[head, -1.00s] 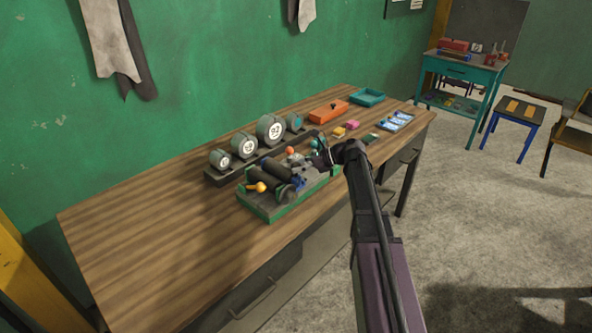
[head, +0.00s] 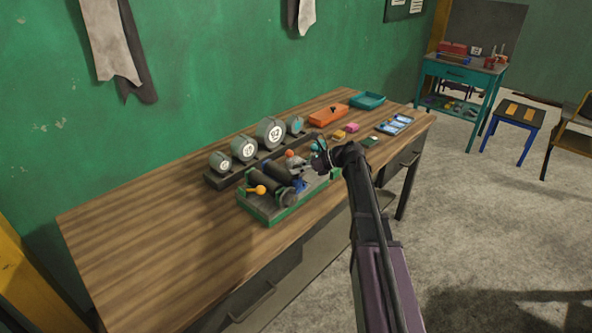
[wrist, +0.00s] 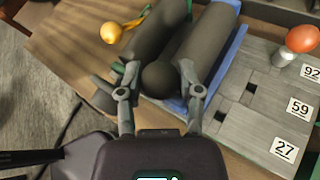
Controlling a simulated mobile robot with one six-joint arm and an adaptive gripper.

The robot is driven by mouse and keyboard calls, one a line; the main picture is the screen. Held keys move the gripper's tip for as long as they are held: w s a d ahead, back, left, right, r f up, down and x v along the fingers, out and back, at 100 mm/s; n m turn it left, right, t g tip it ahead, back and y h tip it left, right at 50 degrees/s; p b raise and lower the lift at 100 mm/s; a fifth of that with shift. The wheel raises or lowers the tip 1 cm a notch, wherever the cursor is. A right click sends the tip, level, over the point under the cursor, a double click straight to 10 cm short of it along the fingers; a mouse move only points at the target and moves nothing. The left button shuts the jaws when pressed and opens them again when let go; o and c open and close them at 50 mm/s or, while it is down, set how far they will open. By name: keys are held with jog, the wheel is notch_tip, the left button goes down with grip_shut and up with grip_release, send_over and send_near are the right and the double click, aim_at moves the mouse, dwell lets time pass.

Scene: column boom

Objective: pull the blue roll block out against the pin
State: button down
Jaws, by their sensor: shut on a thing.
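The blue roll block (head: 301,185) sits on the green-edged bench fixture (head: 268,217); its blue edge shows in the wrist view (wrist: 236,42). It carries a dark roll (wrist: 207,38), beside a second dark roll (wrist: 160,27). My gripper (wrist: 159,72) is shut with its two fingers on either side of a dark round knob (wrist: 160,79) at the rolls' near end. In the head view my gripper (head: 311,163) is small and partly hides the fixture. An orange ball (wrist: 302,39) tops a pale pin on the grey plate. The exact finger contact is unclear.
A yellow-orange knob (wrist: 111,33) stands at the fixture's far left. The plate has dark slots beside labels 92, 59 and 27. A rack of numbered round weights (head: 246,149) stands behind. Trays (head: 328,115) and small items lie right; the table's left is clear.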

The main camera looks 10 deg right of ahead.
jog(key=w+d, duration=0.1)
jog(key=d, duration=0.1)
jog(key=w+d, duration=0.2)
jog(key=shift+c, duration=1.3)
grip_release()
jog(key=shift+s+a, duration=0.1)
